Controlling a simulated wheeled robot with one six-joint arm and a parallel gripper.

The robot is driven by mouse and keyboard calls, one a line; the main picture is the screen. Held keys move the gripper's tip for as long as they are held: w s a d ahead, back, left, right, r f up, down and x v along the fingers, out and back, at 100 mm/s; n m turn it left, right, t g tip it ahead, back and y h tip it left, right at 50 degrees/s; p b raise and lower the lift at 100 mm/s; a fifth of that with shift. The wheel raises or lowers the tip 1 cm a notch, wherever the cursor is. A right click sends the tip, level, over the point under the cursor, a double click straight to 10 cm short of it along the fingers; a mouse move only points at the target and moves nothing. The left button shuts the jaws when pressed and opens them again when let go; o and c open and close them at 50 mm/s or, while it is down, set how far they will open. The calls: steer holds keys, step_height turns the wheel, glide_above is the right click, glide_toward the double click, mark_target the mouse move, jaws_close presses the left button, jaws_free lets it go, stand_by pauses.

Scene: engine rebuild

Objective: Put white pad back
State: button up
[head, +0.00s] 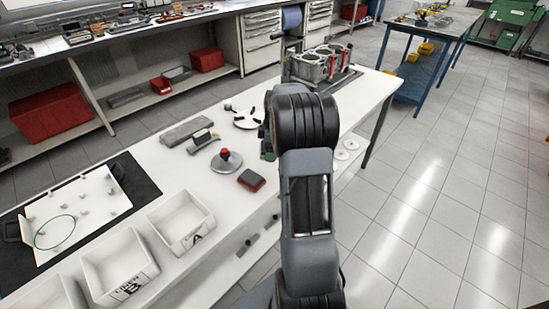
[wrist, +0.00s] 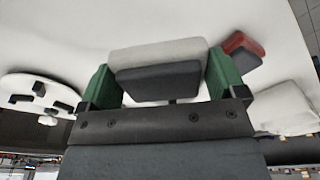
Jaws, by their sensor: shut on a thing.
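A white pad (wrist: 155,52) with a dark grey face sits between the two green fingers of my gripper (wrist: 160,78) in the wrist view. The gripper is shut on it. A red and dark pad (wrist: 243,50) lies just right of the gripper; it also shows on the white bench in the head view (head: 251,180). A white disc with several black blocks (wrist: 38,92) is at the left of the wrist view. In the head view my arm hides the held pad and most of the gripper; only a bit of green shows at the arm's left side.
A round metal plate with a red knob (head: 226,160) and grey blocks (head: 187,130) stand left of my arm. White bins (head: 181,220) and a tray with a green ring (head: 90,205) lie at the front left. An engine block (head: 320,64) stands at the back.

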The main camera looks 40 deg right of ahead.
steer(key=f, duration=0.2)
steer(key=s+d+f, duration=0.1)
steer(key=shift+d+f, duration=0.1)
steer(key=shift+f, duration=0.8)
